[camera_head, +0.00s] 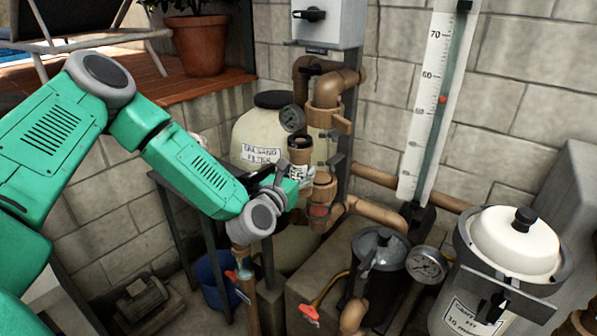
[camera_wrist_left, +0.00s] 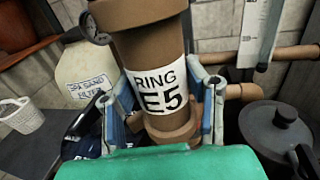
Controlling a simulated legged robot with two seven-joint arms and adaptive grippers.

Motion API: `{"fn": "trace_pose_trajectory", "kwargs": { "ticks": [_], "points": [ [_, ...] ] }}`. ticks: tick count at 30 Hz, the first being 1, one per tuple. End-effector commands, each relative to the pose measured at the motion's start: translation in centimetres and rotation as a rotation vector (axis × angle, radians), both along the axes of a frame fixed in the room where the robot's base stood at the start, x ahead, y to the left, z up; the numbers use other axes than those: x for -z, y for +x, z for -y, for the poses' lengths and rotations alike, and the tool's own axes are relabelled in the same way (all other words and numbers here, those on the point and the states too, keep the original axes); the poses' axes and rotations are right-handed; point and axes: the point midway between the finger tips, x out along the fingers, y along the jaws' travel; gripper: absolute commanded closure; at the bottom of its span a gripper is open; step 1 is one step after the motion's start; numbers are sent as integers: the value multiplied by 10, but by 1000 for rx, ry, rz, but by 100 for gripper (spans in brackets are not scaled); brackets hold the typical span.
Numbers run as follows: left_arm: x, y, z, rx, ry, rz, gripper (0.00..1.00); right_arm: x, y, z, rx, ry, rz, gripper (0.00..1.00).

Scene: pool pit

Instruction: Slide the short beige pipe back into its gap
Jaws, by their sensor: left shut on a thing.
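The short beige pipe (camera_head: 300,153) is upright, with a dark upper end and a white label. The label reads "RING E5" in the left wrist view, where the pipe (camera_wrist_left: 151,55) stands between the fingers. My left gripper (camera_head: 291,183) is shut on it. In the head view the pipe is just left of the standing pipe line, between an upper fitting (camera_head: 325,116) and a lower fitting (camera_head: 323,188). Its lower end is hidden behind the gripper. I cannot tell whether it touches the lower fitting. My right gripper is not in view.
A spa sand filter tank (camera_head: 252,131) stands behind the gripper. A gauge (camera_head: 292,118) sits near the upper fitting. A dark lidded pot (camera_head: 379,262) and a white-lidded canister (camera_head: 515,240) stand at right. A red-handled valve (camera_head: 240,276) is below my arm.

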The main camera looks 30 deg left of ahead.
Motion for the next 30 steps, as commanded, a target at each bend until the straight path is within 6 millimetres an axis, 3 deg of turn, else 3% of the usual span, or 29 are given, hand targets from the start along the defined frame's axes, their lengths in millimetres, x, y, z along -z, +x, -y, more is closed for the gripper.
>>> {"fn": "trace_pose_trajectory", "kwargs": {
  "ticks": [30],
  "points": [
    [-7,-1,9,1,-1,3,85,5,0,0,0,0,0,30]
  ]
}}
